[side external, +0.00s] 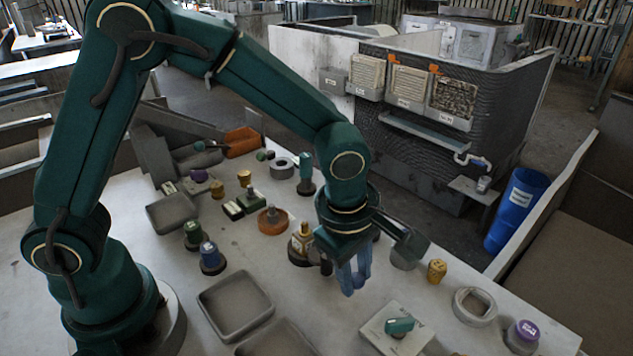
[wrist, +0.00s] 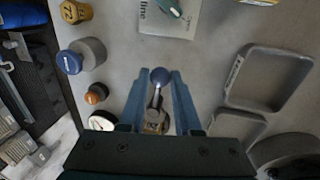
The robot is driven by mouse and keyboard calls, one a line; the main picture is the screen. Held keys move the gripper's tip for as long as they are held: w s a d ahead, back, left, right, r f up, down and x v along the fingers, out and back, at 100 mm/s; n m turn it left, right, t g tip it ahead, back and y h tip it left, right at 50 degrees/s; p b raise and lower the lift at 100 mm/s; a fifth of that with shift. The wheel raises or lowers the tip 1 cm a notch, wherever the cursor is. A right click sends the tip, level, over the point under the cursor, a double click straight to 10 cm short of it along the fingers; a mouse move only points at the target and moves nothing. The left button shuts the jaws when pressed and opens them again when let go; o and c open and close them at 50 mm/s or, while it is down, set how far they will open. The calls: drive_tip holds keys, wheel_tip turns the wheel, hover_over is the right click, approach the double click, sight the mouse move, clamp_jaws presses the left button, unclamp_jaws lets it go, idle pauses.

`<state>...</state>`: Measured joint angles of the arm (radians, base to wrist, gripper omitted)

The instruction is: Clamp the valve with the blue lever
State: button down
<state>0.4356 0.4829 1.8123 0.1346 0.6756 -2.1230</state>
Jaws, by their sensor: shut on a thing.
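My gripper (side external: 357,288) is low over the middle of the table, pointing down, with two blue fingers. In the wrist view, my gripper (wrist: 159,76) has its fingers on both sides of a valve (wrist: 155,118). The valve has a brass-coloured body and a slim lever ending in a blue ball (wrist: 159,76). The ball lies between the fingertips and the body lies deeper between the fingers. The fingers are shut on this valve; the exact contact is hard to see. In the side view I cannot make out the held valve. A brass fitting on a dark base (side external: 301,243) stands left of my gripper.
A pale plate (side external: 378,332) with a teal handle lies in front of my gripper. An empty grey tray (side external: 264,311) is at the front left. A yellow knob (side external: 437,271), a grey ring (side external: 461,309) and a purple-capped knob (side external: 524,334) stand to the right. Several small parts crowd the back left.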

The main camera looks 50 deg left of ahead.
drive_tip(key=shift+w, duration=0.1)
idle(0.4)
drive_tip(key=c, duration=0.6)
unclamp_jaws()
drive_tip(key=shift+r, duration=0.1)
drive_tip(key=shift+s+r, duration=0.2)
drive_tip(key=shift+r, duration=0.6)
drive_tip(key=shift+s+r, duration=0.15)
drive_tip(key=shift+r, duration=0.7)
drive_tip(key=shift+s+r, duration=0.2)
drive_tip(key=shift+r, duration=0.6)
